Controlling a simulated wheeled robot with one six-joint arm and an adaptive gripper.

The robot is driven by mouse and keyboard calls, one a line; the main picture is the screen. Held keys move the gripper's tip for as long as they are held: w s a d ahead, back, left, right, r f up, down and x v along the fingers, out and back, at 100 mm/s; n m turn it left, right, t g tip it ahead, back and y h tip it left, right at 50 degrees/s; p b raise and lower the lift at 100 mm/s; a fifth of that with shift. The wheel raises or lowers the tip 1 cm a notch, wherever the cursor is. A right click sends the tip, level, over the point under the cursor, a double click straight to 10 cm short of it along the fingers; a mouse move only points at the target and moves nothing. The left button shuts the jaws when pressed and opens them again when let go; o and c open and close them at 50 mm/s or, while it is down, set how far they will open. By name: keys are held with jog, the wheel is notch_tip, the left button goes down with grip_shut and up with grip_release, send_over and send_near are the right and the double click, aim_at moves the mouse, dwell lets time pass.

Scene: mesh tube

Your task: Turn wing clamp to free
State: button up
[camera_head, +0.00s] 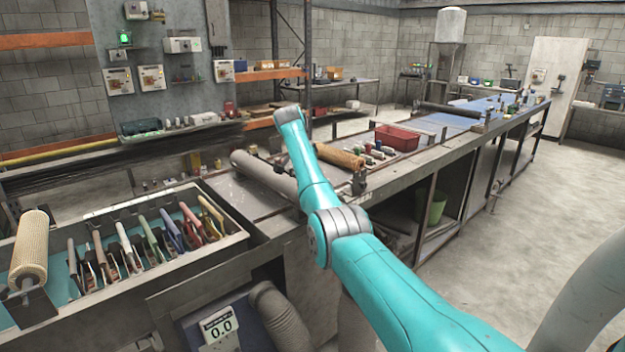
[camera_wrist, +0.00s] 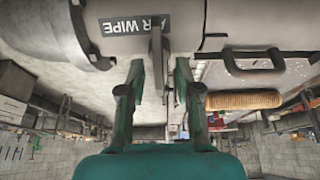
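In the wrist view a grey upright lever, which looks like the wing clamp (camera_wrist: 157,50), stands out in front of a large grey cylindrical body (camera_wrist: 230,22). A dark label (camera_wrist: 118,25) on that body reads "WIPE", with part of its text hidden by the lever. My gripper (camera_wrist: 160,72) has its two green and dark fingers apart, one on each side of the lever's lower end, with gaps visible on both sides. I cannot tell how deep the lever sits between them. In the head view my teal arm hides the gripper and the clamp.
A rolled tan mesh tube (camera_head: 339,156) and red bin (camera_head: 397,137) lie on the bench beyond my arm. The mesh tube also shows in the wrist view (camera_wrist: 243,100), near a dark handle (camera_wrist: 252,62). A tray (camera_head: 142,214) of several coloured tools stands left. Floor at right is clear.

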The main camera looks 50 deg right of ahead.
jog(key=v, duration=1.2)
jog(key=shift+w, duration=0.1)
